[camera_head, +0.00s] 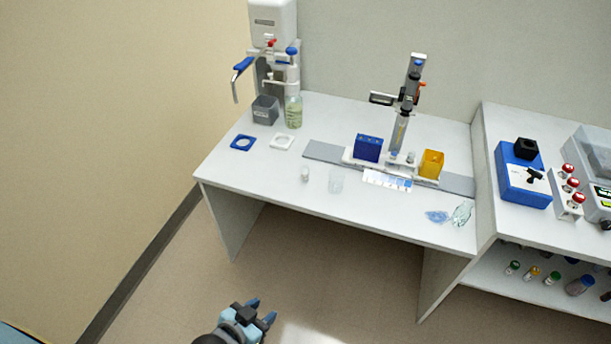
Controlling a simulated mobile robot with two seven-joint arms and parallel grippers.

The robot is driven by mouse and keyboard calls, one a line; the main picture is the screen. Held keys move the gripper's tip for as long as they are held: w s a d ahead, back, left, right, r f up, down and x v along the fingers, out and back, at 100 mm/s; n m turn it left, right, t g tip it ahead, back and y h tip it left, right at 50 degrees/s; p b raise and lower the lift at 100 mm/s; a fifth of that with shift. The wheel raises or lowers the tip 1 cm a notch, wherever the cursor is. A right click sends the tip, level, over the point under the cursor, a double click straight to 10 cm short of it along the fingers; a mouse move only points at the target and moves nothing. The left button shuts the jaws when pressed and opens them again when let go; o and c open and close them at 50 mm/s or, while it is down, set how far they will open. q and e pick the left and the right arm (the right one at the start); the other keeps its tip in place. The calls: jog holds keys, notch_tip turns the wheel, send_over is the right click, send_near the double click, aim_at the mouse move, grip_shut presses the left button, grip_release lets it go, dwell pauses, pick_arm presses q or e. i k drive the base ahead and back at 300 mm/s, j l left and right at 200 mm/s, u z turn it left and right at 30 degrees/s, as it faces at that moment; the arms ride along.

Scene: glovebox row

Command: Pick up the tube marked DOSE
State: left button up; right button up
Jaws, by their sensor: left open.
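No DOSE mark can be read at this size, so I cannot tell which tube it is. Several capped tubes lie on the shelf under the right bench, among them a green-capped tube (512,268), an orange-capped tube (533,272) and another green-capped tube (553,278). A small whitish vial (305,174) and a clear cup (336,181) stand on the white table (245,190). My left gripper (262,311) is open and empty at the bottom, over the floor in front of the table and well apart from it. My right gripper is out of view.
The table holds a blue rack (368,148), a yellow box (431,164), a syringe stand (405,105), a bottle (293,112) and a grey box (265,110). Crumpled clear film (462,213) lies near the front right. The floor before the table is clear.

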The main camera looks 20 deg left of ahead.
aim_at(304, 173)
jog(key=i+j, duration=0.15)
jog(key=i+j+u, duration=0.1)
jog(key=i+u, duration=0.45)
jog(key=u, duration=1.1)
